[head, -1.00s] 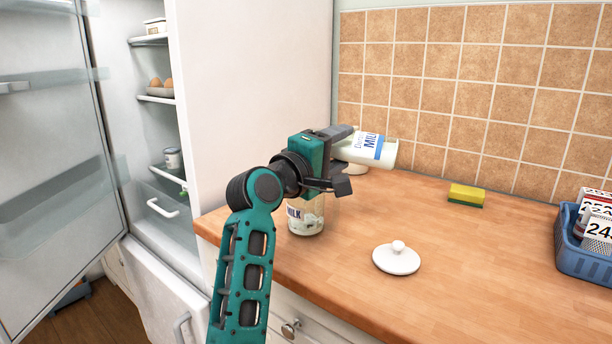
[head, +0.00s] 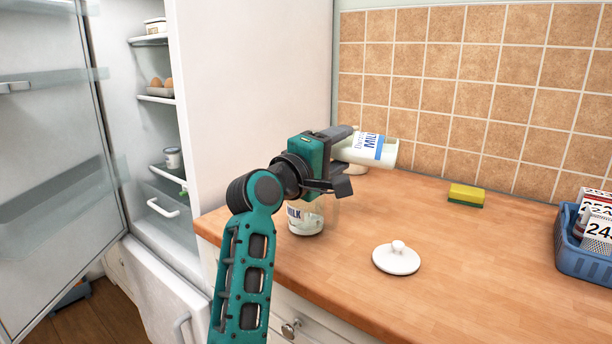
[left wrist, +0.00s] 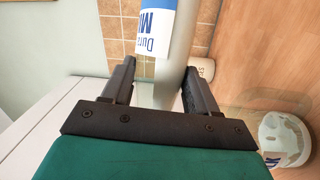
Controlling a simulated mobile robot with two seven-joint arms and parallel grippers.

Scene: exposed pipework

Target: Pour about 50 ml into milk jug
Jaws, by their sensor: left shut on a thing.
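My left gripper (head: 343,162) is shut on a white milk container (head: 372,150) with a blue MILK label. The container lies almost on its side, held above the counter, and shows between the fingers in the left wrist view (left wrist: 165,50). A clear milk jug (head: 306,217) with a MILK label stands upright on the counter, below the gripper. Its upper part is partly hidden by my gripper. The jug also shows at the lower right of the left wrist view (left wrist: 284,138), with something white inside. No stream of milk is visible. My right gripper is out of view.
A white lid (head: 397,259) lies on the wooden counter (head: 480,270), right of the jug. A sponge (head: 466,195) is near the tiled wall. A blue basket (head: 585,250) stands at the far right. The open fridge (head: 160,140) is at left. The counter's middle is clear.

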